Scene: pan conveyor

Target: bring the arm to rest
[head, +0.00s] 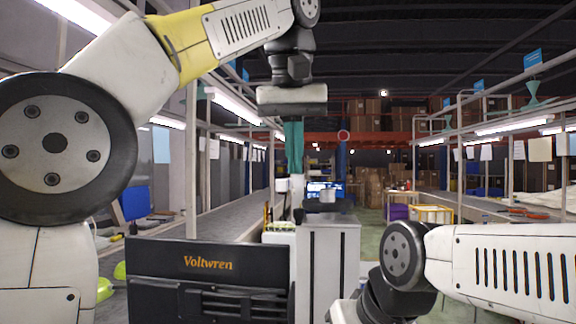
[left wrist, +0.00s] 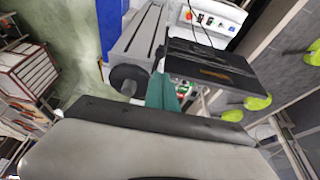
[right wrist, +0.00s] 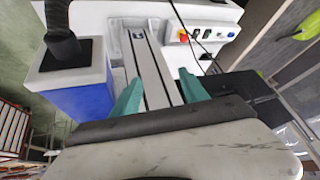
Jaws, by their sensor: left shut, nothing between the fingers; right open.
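My left arm rises at the left of the head view and bends over, so my left gripper (head: 293,145) hangs pointing down near the middle. Its teal fingers are shut together with nothing between them; they also show in the left wrist view (left wrist: 162,92). My right arm (head: 490,262) lies low at the right of the head view, its gripper out of that picture. In the right wrist view my right gripper (right wrist: 160,92) has its two teal fingers wide apart and empty. A narrow grey conveyor (head: 328,265) stands below and beyond the left gripper.
A black box lettered "Voltwren" (head: 208,280) stands left of the conveyor. The right wrist view shows a blue box (right wrist: 80,100) with a black pipe beside the belt (right wrist: 150,65). Long benches (head: 225,212) with metal frames run along both sides. Cartons (head: 375,188) are far back.

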